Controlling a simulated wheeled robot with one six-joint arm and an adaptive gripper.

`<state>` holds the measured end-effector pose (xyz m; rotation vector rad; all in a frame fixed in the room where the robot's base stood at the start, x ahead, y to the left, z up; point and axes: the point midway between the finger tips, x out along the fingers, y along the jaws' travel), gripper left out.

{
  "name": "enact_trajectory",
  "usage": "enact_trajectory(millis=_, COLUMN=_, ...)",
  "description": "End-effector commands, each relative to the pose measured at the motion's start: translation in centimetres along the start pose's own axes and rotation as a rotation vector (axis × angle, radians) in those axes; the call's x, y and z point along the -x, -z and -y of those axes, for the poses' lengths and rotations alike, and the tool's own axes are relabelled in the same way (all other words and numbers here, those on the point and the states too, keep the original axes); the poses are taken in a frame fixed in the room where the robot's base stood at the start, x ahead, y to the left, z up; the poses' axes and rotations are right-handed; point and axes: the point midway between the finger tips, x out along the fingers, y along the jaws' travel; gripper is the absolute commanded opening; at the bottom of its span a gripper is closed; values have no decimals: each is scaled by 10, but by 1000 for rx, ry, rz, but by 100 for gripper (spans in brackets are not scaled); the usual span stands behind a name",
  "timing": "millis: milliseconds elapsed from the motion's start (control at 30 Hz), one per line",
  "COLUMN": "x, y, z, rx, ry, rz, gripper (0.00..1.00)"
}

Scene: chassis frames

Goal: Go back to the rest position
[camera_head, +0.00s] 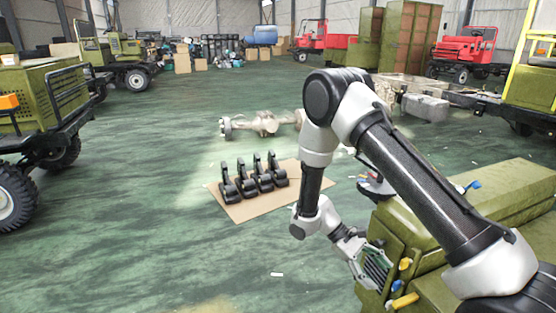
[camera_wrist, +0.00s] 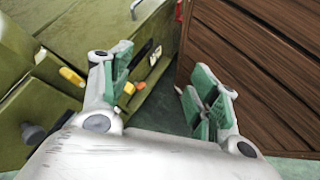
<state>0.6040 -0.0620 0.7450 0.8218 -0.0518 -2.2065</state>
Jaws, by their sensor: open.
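My gripper (camera_head: 371,270) is at the lower right in the head view, low beside the green machine body (camera_head: 510,180). My arm reaches down to it from the right edge with its elbow bent high. In the wrist view, the green-padded fingers of my gripper (camera_wrist: 160,88) stand wide apart. Nothing is held between them. Beyond them are a green panel (camera_wrist: 145,65) with yellow and white fittings and a brown slatted panel (camera_wrist: 255,60). Whether the fingers touch the machine cannot be told.
Several black pedal-like parts (camera_head: 253,182) stand on a cardboard sheet (camera_head: 245,208) on the green floor. An axle (camera_head: 265,124) lies behind them. A green vehicle (camera_head: 45,110) stands at left, a vehicle frame (camera_head: 425,105) at right. The floor at lower left is mostly clear.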

Motion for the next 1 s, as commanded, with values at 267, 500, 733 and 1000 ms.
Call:
enact_trajectory(millis=267, x=57, y=-109, z=-32, rx=-49, ry=242, rz=-254, gripper=61)
enact_trajectory(millis=500, x=77, y=-198, z=-46, rx=-148, ry=392, rz=-498, gripper=61)
enact_trajectory(millis=733, x=79, y=-276, z=-51, rx=-309, ry=499, rz=-731, gripper=61)
enact_trajectory(millis=1000, x=72, y=-352, z=-58, rx=-515, ry=532, rz=-1003, gripper=61)
